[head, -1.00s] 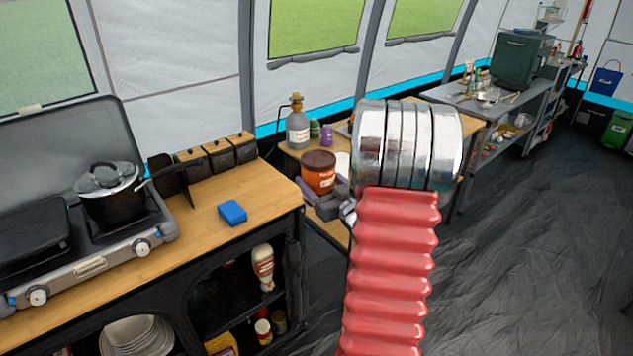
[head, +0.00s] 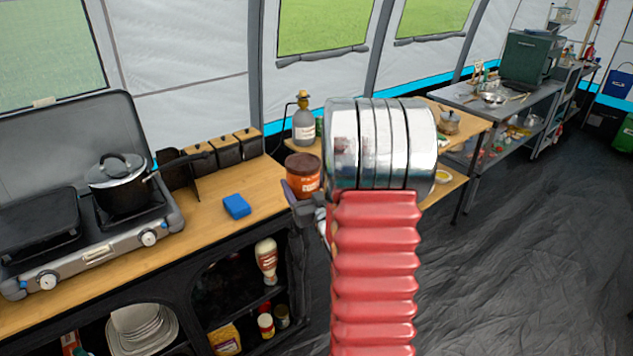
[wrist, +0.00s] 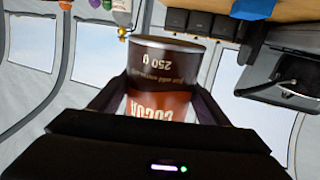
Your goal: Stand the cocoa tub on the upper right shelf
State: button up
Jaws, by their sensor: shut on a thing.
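The cocoa tub (head: 303,177), orange-brown with a dark lid, is held upright in the head view, just off the right end of the wooden counter. My gripper (head: 305,207) is shut on it from the near side, and my arm partly covers the gripper. In the wrist view the tub (wrist: 165,75) appears upside down between the two dark fingers (wrist: 163,98), its label partly hidden. The dark cabinet under the counter has an upper right shelf (head: 238,298), where a cream bottle with a red label (head: 267,260) stands. The space left of this bottle looks dark and clear.
A blue sponge (head: 237,206) lies on the counter (head: 215,240), near a stove with a black pot (head: 121,183). Jars (head: 265,325) stand on the lower right shelf. Behind the tub, a grey bottle (head: 303,124) stands on another table. Dark floor on the right is open.

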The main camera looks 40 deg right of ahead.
jog(key=w+a+f+n+y, duration=0.1)
jog(key=w+a+y, duration=0.1)
jog(key=a, duration=1)
jog(key=w+a+f+n+y, duration=0.1)
jog(key=w+a+n+y, duration=0.1)
jog(key=a, duration=1)
jog(key=w+a+f+n+t+y, duration=0.1)
jog(key=w+a, duration=0.3)
jog(key=a, duration=0.9)
jog(key=shift+w+f+n+y, duration=0.15)
jog(key=shift+f+n+y, duration=0.15)
jog(key=shift+f+y, duration=0.45)
jog(key=shift+r, duration=0.2)
